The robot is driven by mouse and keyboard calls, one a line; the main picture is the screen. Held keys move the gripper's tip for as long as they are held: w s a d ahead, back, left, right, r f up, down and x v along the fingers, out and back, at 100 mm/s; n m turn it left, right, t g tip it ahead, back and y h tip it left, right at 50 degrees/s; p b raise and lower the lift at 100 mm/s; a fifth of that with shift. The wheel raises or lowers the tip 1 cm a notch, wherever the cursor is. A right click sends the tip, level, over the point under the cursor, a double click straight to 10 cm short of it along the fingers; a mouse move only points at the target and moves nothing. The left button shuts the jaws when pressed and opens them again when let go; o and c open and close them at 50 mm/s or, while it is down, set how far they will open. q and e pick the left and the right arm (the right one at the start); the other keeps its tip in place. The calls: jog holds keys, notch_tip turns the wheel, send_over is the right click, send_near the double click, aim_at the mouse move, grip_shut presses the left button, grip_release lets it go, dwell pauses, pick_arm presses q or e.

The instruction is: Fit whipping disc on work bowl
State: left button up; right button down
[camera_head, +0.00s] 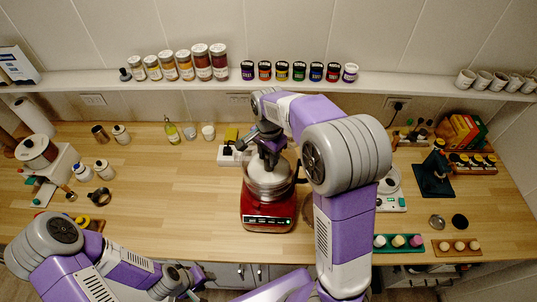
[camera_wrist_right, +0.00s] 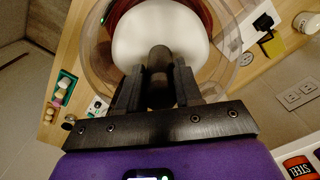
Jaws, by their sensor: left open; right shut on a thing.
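The work bowl (camera_head: 262,188) is a clear round bowl on a red motor base (camera_head: 267,214) in the middle of the counter. My right gripper (camera_head: 270,150) is above the bowl's mouth, pointing down. In the right wrist view the gripper (camera_wrist_right: 158,88) is shut on the dark stem (camera_wrist_right: 160,62) of the whipping disc. The white rounded disc (camera_wrist_right: 150,28) shows beyond the fingers, within the bowl's clear rim (camera_wrist_right: 232,62). Whether the disc is seated cannot be told; the stem's lower end is hidden. My left gripper (camera_head: 197,278) is open and empty at the counter's front edge, left of the base.
Several jars (camera_head: 185,65) and small pots stand on the back shelf. A scale (camera_head: 390,195) and a green tray (camera_head: 398,243) are right of the base. A dark stand (camera_head: 433,175) is farther right. The counter left of the base is mostly clear.

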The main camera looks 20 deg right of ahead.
aim_at(268, 168)
jog(key=shift+f+b, duration=2.2)
jog(key=shift+f, duration=1.35)
jog(key=c, duration=0.7)
grip_release()
jog(key=shift+r, duration=0.15)
notch_tip(268, 168, up, 7)
jog(key=shift+r, duration=0.2)
